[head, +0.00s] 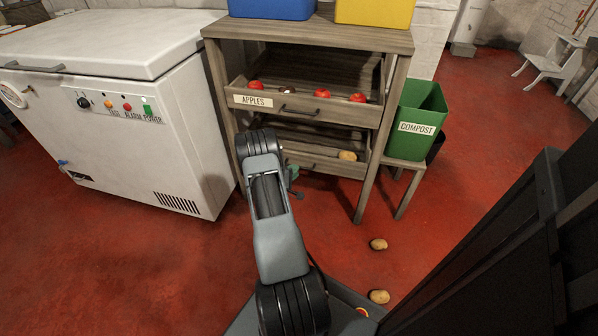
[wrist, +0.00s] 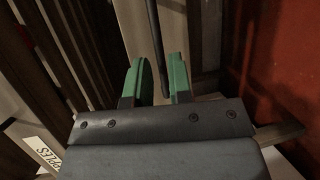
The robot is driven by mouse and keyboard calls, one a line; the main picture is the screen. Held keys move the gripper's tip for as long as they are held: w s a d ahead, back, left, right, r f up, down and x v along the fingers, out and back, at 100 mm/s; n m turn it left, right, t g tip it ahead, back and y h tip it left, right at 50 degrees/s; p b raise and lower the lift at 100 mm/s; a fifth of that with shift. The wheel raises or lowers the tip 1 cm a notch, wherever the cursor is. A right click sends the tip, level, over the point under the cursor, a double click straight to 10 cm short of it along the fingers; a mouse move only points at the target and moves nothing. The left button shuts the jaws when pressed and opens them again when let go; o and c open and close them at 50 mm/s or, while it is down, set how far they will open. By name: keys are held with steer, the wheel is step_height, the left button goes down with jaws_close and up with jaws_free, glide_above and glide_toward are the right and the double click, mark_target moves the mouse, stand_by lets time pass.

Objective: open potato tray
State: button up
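The lower tray (head: 325,167) sits under the apples tray in the wooden rack, with a potato (head: 347,155) showing in it at the right. My arm covers its left part, so its label and handle are hidden in the head view. My gripper (head: 294,180) is at the front of this tray, mostly behind my arm. In the wrist view, its two green fingers (wrist: 161,84) are apart. A thin dark bar (wrist: 156,45), likely the handle, runs between them close to the right finger. I cannot tell whether it touches.
The apples tray (head: 330,112) above holds several red apples. A white freezer (head: 150,120) stands close at the left. A green compost bin (head: 417,120) is at the right. Two potatoes (head: 378,244) (head: 379,296) lie on the red floor at the right front.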

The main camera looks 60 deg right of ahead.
steer(key=shift+s+d+f+b, duration=0.1)
steer(key=shift+d+f+b, duration=0.15)
steer(key=shift+d, duration=0.75)
steer(key=shift+s+d+f+b, duration=0.1)
steer(key=shift+d+b, duration=0.2)
steer(key=shift+d, duration=0.7)
steer(key=shift+c, duration=0.2)
jaws_close()
